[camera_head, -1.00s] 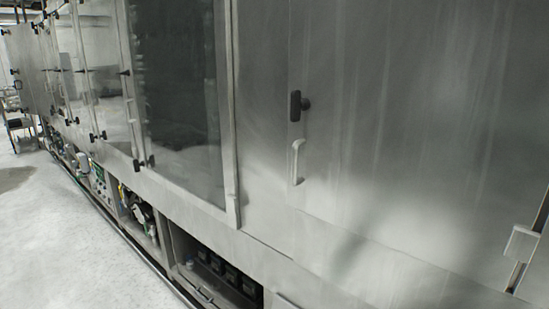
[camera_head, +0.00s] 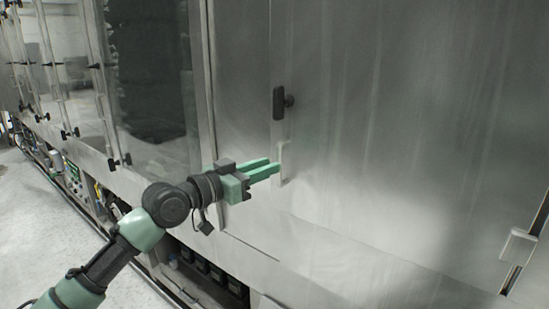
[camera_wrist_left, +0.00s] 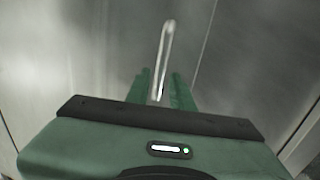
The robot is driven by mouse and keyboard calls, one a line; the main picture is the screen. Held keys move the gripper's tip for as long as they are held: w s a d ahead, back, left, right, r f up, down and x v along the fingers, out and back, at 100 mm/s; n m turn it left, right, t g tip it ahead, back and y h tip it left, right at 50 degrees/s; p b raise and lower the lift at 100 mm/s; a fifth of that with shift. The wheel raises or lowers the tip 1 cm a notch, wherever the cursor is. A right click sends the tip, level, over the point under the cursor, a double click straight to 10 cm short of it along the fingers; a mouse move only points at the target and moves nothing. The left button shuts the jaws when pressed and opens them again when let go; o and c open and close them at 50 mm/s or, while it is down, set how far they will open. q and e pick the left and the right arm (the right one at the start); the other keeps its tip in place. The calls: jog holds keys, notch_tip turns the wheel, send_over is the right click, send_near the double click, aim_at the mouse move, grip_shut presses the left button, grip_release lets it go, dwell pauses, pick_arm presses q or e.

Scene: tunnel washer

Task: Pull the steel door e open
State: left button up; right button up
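The steel door (camera_head: 400,140) is a large brushed panel at the right of the head view, and it looks closed. Its pale upright handle (camera_head: 285,165) is near the left edge, below a black latch knob (camera_head: 281,103). My left gripper (camera_head: 275,169) points at the handle with its green fingertips close to it. In the left wrist view, the handle (camera_wrist_left: 166,45) rises ahead of the gripper (camera_wrist_left: 160,88). The fingers are apart, with the lower end of the handle appearing between them. I cannot tell whether they touch it. My right gripper is out of view.
A glass-windowed door (camera_head: 155,80) and more panels run off to the left. Open bays with black equipment (camera_head: 215,277) lie under the machine. Another pale handle (camera_head: 517,243) is at the far right. Free pale floor (camera_head: 30,235) is at the left.

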aim_at(279, 180)
pick_arm(q)
jog(key=p+x, duration=0.1)
jog(key=x, duration=0.4)
jog(key=shift+a, duration=0.1)
grip_shut()
dwell(1.2)
